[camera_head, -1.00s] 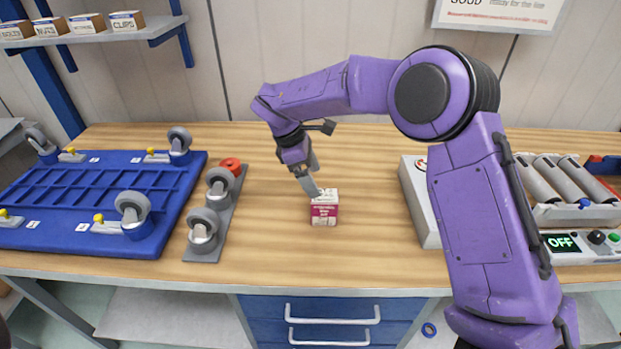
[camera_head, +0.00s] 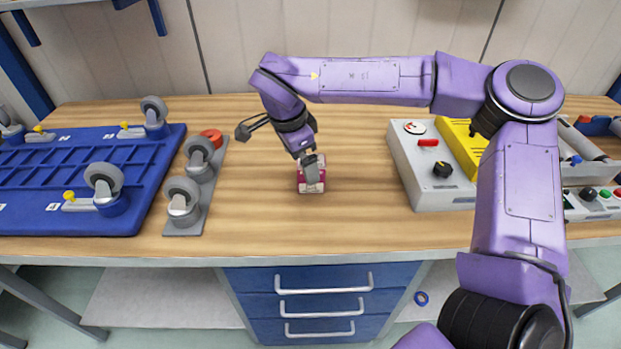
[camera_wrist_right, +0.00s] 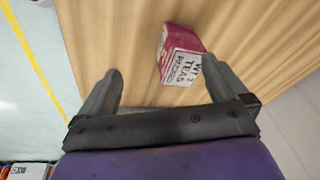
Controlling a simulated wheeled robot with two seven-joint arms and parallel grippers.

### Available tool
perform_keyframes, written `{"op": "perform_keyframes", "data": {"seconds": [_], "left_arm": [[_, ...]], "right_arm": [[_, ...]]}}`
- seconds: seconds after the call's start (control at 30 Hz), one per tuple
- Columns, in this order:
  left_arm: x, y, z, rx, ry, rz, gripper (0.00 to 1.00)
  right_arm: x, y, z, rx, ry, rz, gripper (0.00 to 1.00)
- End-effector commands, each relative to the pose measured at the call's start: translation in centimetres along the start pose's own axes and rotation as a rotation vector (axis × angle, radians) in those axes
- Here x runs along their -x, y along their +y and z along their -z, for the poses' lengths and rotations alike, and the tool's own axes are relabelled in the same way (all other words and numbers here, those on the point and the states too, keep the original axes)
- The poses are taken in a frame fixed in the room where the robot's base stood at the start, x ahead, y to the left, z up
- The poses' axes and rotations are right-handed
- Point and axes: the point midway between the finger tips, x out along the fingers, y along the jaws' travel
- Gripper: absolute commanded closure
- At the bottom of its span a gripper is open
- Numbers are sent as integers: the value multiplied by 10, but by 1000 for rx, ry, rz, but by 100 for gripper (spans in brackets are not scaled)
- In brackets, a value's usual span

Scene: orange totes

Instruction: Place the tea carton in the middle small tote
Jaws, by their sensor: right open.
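The tea carton (camera_head: 312,187), a small red and white box, stands on the wooden bench top near its middle. My right gripper (camera_head: 311,168) points down over the carton and hides part of it in the head view. In the right wrist view the lettered white face of the carton (camera_wrist_right: 184,66) shows near the fingertips of the open right gripper (camera_wrist_right: 163,66), closer to the right finger. The carton is not gripped; I cannot tell whether that finger touches it. My left gripper is not in view. No tote is in view.
A blue tray with casters (camera_head: 75,185) and a grey plate with more casters (camera_head: 205,190) lie to the left. A grey control box (camera_head: 430,180) stands to the right. Blue drawers (camera_head: 310,300) are below the bench edge. The bench around the carton is clear.

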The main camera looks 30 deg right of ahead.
Motion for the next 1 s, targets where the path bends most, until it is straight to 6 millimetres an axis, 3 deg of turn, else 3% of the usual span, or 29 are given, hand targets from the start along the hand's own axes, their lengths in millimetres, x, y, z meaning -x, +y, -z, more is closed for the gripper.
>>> {"op": "perform_keyframes", "data": {"seconds": [0.1, 0.2, 0.33, 0.47, 1.0], "left_arm": [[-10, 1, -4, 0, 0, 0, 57], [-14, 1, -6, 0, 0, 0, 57], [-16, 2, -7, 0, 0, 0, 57], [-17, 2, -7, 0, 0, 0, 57], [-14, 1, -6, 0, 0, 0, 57]], "right_arm": [[8, 1, 9, 454, -4, 106, 0], [18, 1, 19, 767, 35, 186, 0], [27, 1, 27, 1012, 89, 243, 0], [22, -1, 30, 1092, 109, 255, 0], [-61, -28, 32, 1090, 106, 252, 0]]}}
